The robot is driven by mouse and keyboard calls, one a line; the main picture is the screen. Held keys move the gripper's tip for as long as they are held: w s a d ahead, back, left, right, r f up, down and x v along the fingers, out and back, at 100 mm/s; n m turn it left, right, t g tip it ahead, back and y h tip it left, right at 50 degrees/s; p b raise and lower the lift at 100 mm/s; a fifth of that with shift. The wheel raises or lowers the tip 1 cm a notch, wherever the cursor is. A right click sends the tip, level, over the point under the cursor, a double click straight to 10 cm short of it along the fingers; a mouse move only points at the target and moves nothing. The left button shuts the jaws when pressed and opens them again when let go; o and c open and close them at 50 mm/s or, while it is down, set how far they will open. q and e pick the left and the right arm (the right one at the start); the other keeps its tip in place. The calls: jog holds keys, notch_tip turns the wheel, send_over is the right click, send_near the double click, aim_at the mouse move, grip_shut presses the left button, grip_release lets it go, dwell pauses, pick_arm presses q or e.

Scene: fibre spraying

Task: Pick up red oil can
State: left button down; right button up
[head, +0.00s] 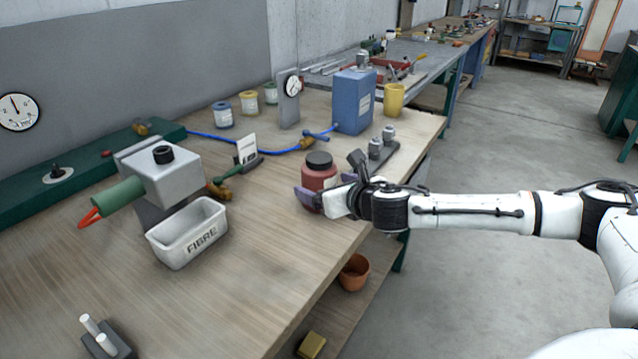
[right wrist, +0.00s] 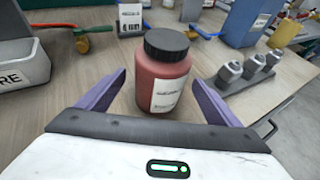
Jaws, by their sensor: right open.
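The red oil can (head: 319,174) is a red jar with a black lid and a pale label, standing upright on the wooden bench. In the right wrist view the red oil can (right wrist: 165,85) stands just ahead, between the lines of my two purple fingers. My right gripper (head: 328,200) is open and empty, at the near side of the can; part of the can is hidden behind it in the head view. The open fingers of my right gripper (right wrist: 160,95) lie either side of the can's lower part. I cannot tell whether they touch it. My left gripper is not in view.
A grey rack with metal fittings (head: 383,147) stands right of the can. A blue container (head: 354,101) and yellow cup (head: 393,100) stand behind. The white FIBRE tray (head: 187,233) is at left. The bench's right edge is close to my arm.

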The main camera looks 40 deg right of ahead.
jog(key=x, duration=0.4)
jog(key=shift+w, duration=0.2)
jog(key=shift+r, duration=0.15)
jog(key=c, duration=1.4)
